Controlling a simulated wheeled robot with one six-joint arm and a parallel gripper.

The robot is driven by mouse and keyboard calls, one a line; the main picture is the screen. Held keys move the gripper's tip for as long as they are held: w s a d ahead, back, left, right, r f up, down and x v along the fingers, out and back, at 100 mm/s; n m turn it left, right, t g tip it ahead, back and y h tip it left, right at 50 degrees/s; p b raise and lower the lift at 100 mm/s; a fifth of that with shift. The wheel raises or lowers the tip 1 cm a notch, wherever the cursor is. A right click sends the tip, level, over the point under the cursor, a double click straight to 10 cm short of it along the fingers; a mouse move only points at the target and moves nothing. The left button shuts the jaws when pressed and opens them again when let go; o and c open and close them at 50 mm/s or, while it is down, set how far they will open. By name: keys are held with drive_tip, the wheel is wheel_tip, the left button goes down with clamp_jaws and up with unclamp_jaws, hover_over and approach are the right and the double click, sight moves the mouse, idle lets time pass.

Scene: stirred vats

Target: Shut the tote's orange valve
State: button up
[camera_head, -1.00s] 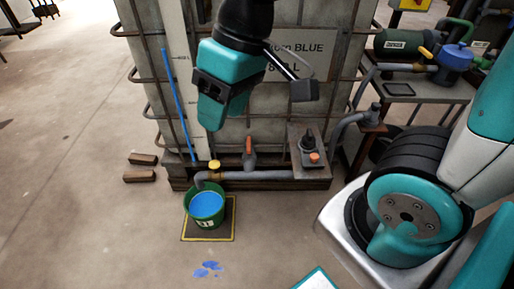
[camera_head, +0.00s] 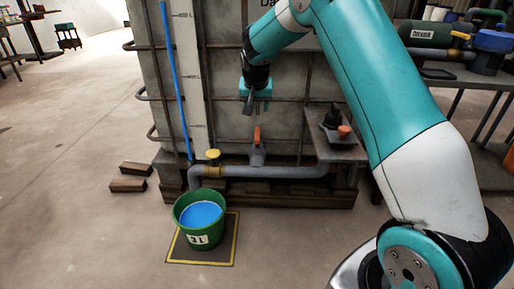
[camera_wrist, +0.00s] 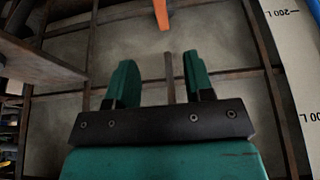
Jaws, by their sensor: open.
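The tote's orange valve handle (camera_head: 257,135) stands up from a grey valve body (camera_head: 257,155) at the low front of the tote (camera_head: 225,105). The handle points across the grey outlet pipe (camera_head: 275,171). In the wrist view the orange handle (camera_wrist: 161,14) shows at the top edge, partly out of frame. My gripper (camera_head: 250,110) is a little above the handle in the head view, apart from it. In the wrist view my gripper (camera_wrist: 160,75) is open, with nothing between its teal fingers; the handle is beyond the fingertips.
A yellow valve (camera_head: 213,155) sits on the pipe at the left. A green bucket (camera_head: 200,235) of blue liquid stands on a yellow-edged mat (camera_head: 232,250). A shelf at the right carries a black device with an orange knob (camera_head: 344,130). Tote cage bars are close to my gripper.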

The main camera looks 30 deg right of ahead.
sight(257, 134)
drive_tip(key=b+x, duration=0.5)
drive_tip(key=x, duration=1.2)
drive_tip(key=shift+f+b, duration=0.15)
drive_tip(key=shift+b, duration=0.2)
drive_tip(key=shift+a, duration=0.1)
clamp_jaws()
